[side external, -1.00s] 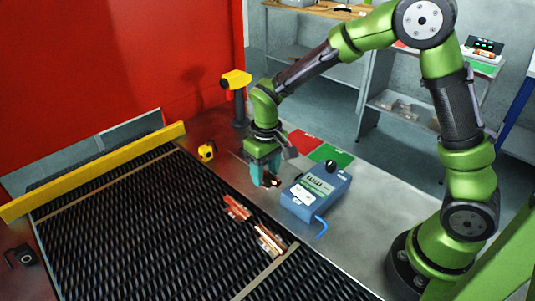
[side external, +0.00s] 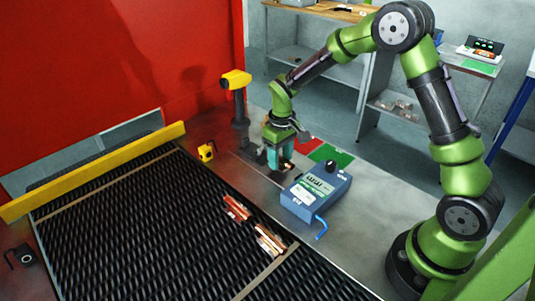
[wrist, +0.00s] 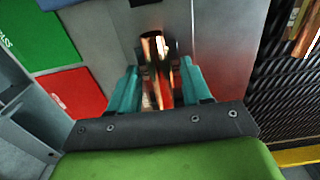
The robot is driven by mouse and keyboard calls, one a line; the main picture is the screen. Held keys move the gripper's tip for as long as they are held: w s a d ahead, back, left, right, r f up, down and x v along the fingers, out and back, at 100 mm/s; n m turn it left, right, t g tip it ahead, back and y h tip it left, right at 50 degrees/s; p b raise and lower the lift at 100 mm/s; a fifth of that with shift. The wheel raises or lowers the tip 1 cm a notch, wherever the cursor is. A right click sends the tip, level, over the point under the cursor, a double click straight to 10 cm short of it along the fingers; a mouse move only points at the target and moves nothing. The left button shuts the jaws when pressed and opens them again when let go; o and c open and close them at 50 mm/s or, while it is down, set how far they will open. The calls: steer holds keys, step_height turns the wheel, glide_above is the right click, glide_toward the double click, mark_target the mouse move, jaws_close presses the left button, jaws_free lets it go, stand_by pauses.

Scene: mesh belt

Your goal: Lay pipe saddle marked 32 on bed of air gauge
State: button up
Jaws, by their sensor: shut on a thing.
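My gripper (side external: 281,160) is shut on a copper-coloured piece, the pipe saddle (wrist: 158,62), and holds it above the grey bench. In the wrist view the saddle sits between the teal fingers; no number is readable on it. The air gauge (side external: 316,196) appears to be the blue box with a black knob and blue hose, right of and nearer the camera than my gripper. The saddle is apart from it. The gauge's bed cannot be made out clearly.
More copper-coloured pieces (side external: 268,240) lie on the black mesh belt (side external: 150,225). A green pad (wrist: 38,38) and a red pad (wrist: 72,92) lie on the bench behind the gauge. A yellow-headed post (side external: 236,80) stands left of my gripper. A yellow rail (side external: 95,172) crosses the belt.

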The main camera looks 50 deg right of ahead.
mark_target(280, 157)
steer(key=shift+f, duration=1.05)
steer(key=shift+f, duration=0.1)
steer(key=o, duration=1.2)
step_height(280, 157, up, 12)
steer(key=shift+f, duration=0.1)
steer(key=s+a+r+m+t, duration=0.1)
steer(key=s+a+r+t, duration=0.2)
steer(key=s+r, duration=0.55)
steer(key=s+a+r+m+t+y, duration=0.2)
steer(key=s+r+m+t, duration=0.1)
steer(key=s, duration=0.9)
steer(key=shift+a+r+t, duration=0.15)
steer(key=shift+t, duration=0.45)
